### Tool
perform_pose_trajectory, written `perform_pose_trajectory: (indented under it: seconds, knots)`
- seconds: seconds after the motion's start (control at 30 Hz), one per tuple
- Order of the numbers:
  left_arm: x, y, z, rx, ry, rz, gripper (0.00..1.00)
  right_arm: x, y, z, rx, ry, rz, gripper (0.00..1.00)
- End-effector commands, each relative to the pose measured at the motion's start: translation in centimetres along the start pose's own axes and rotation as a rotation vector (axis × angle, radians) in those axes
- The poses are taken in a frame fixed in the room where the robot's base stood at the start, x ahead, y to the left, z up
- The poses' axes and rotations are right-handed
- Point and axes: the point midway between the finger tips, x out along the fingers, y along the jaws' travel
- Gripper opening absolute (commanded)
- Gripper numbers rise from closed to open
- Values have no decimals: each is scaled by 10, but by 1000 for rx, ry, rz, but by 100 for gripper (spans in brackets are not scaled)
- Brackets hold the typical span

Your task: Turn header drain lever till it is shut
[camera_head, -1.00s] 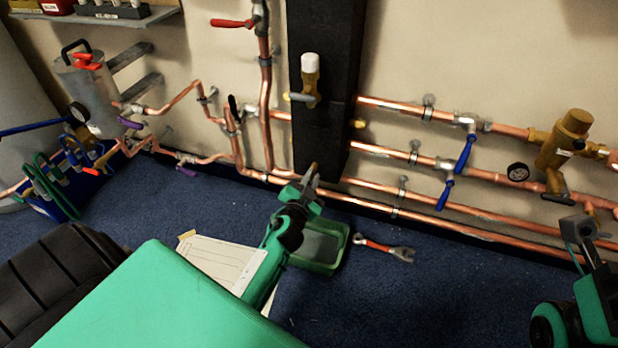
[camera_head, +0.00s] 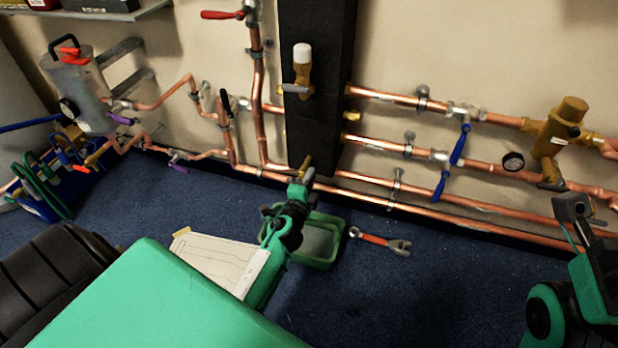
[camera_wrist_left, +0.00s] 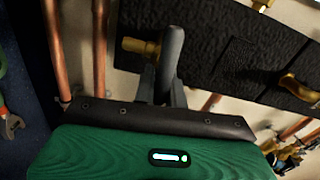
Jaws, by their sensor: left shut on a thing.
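The header is a tall black lagged column (camera_head: 318,110) on the wall, with a brass drain fitting (camera_head: 306,163) near its foot. My left gripper (camera_head: 303,180) is at this fitting, its fingers pointing up. In the left wrist view the grey fingers (camera_wrist_left: 166,72) are close together beside the brass drain fitting (camera_wrist_left: 137,46).
Copper pipes (camera_head: 440,212) run low along the wall. A green tray (camera_head: 328,262) lies on the blue floor below the header, with a paper sheet (camera_head: 212,262) and a red-handled wrench (camera_head: 380,240) beside it. Blue levers (camera_head: 442,184) hang at the right.

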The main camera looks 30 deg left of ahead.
Motion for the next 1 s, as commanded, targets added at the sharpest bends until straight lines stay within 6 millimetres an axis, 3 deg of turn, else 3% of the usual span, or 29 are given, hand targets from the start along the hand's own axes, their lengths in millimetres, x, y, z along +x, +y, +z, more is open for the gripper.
perform_pose_trajectory:
  seconds: [0.3,0.87,0.9,1.0]
  knots:
    - [0,4,-1,128,3,1,0,0,-2,-1,7,8,-3,36]
    - [-1,6,0,158,2,3,0,2,-3,-2,9,14,-5,36]
    - [-1,6,0,158,2,3,19,2,-3,-2,9,13,-5,36]
    - [-1,6,0,157,1,3,34,1,-3,-2,9,10,-4,36]
